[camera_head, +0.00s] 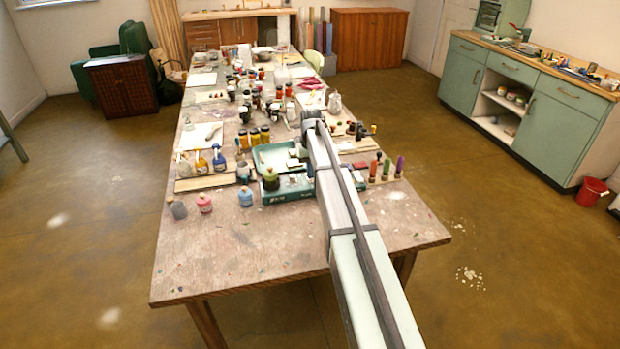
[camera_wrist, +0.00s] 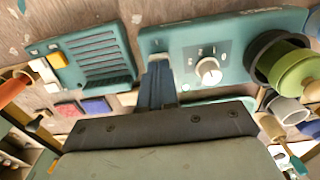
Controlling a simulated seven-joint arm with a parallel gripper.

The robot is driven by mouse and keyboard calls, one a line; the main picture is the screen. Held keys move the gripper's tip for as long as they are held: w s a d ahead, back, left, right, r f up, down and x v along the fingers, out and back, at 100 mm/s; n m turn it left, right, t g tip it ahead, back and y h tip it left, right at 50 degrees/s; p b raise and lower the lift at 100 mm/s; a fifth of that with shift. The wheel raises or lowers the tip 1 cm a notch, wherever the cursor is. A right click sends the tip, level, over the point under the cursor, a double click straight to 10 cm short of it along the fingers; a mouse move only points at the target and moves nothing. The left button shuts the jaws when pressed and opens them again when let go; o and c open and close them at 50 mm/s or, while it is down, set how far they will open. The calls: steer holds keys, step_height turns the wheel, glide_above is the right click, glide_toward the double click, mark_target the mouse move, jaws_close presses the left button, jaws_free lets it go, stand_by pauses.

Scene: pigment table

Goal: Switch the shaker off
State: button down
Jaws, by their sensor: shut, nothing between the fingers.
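A teal unit that looks like the shaker (camera_wrist: 225,38) lies across the upper right of the wrist view. Its panel has a round white knob (camera_wrist: 208,70) with small marks around it. Contact cannot be told. The fingers are hidden in the head view.
A second teal unit (camera_wrist: 95,58) with a grille and yellow button (camera_wrist: 45,60) lies left of my fingers. Coloured pegs (camera_head: 386,167) stand right of my arm.

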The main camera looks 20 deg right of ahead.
steer(key=shift+f, duration=0.45)
stand_by(0.3)
steer(key=shift+r, duration=3.5)
